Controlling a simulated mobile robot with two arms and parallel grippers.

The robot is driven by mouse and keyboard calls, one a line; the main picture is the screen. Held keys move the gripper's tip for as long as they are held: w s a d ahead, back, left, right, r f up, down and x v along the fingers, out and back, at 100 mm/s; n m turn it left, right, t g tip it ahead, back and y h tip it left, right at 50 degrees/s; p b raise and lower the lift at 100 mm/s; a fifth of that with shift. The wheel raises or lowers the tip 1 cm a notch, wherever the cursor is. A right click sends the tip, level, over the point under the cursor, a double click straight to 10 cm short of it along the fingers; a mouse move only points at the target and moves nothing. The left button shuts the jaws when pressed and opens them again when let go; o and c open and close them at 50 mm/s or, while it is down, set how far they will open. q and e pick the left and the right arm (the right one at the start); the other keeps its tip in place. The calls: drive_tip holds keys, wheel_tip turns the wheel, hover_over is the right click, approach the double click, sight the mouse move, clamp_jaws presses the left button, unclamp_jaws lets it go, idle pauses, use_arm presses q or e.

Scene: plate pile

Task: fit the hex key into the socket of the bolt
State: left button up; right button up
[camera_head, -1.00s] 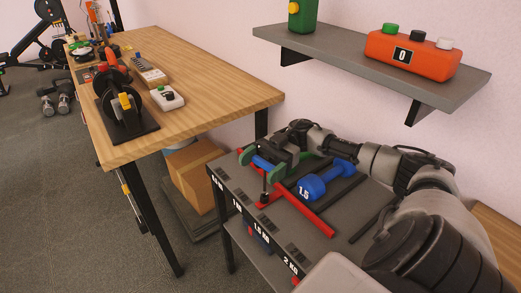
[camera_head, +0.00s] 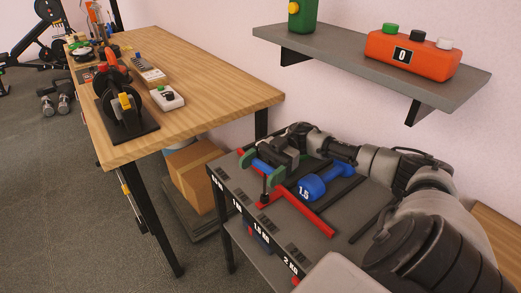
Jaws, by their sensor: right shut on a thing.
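My right gripper (camera_head: 263,166), with green fingertips, is over the front left of the small grey rack. The shaft's lower end is at or just above the red bar (camera_head: 304,218). The bolt and its socket are too small or hidden to make out, so I cannot tell whether the key is in it. My left gripper is not in view.
A blue dumbbell (camera_head: 325,182) marked 1.5 lies on the rack (camera_head: 360,205), close right of the gripper. A wooden table (camera_head: 205,80) stands at the left. A grey wall shelf (camera_head: 340,62) with an orange box (camera_head: 412,55) hangs above my right arm.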

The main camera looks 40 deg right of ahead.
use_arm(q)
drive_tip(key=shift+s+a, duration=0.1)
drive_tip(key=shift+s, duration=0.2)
use_arm(e)
drive_tip(key=shift+a+f, duration=0.1)
drive_tip(key=shift+f, duration=0.9)
idle(1.3)
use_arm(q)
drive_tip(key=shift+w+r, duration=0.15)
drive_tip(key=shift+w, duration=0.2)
use_arm(e)
drive_tip(key=shift+w+r, duration=0.1)
drive_tip(key=shift+r, duration=0.05)
